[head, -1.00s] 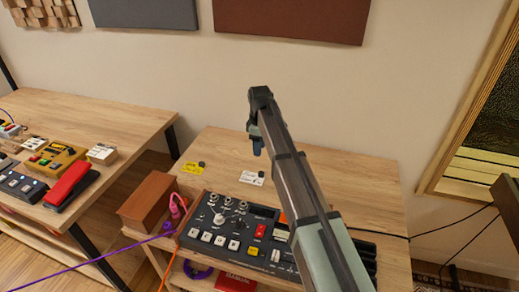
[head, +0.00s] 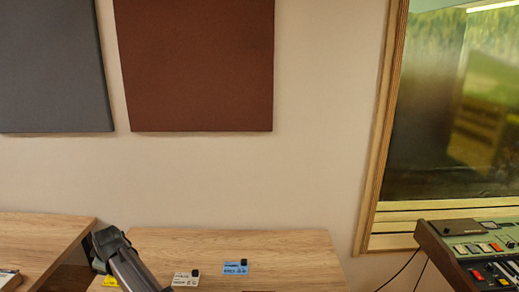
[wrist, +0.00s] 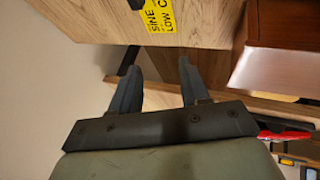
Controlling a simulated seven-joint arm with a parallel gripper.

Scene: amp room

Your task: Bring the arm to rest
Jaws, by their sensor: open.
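My arm (head: 128,265) shows at the lower left of the head view, with its dark wrist end over the left part of a wooden table. In the wrist view my gripper (wrist: 158,75) has its two dark fingers spread apart with nothing between them. The fingers point toward the wooden table top and a gap beside it. In the head view the fingers are mostly hidden behind the arm.
A yellow card (wrist: 166,14), a white card (head: 185,279) and a blue card (head: 235,268) lie on the table (head: 300,250). A mixing console (head: 485,255) stands at right.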

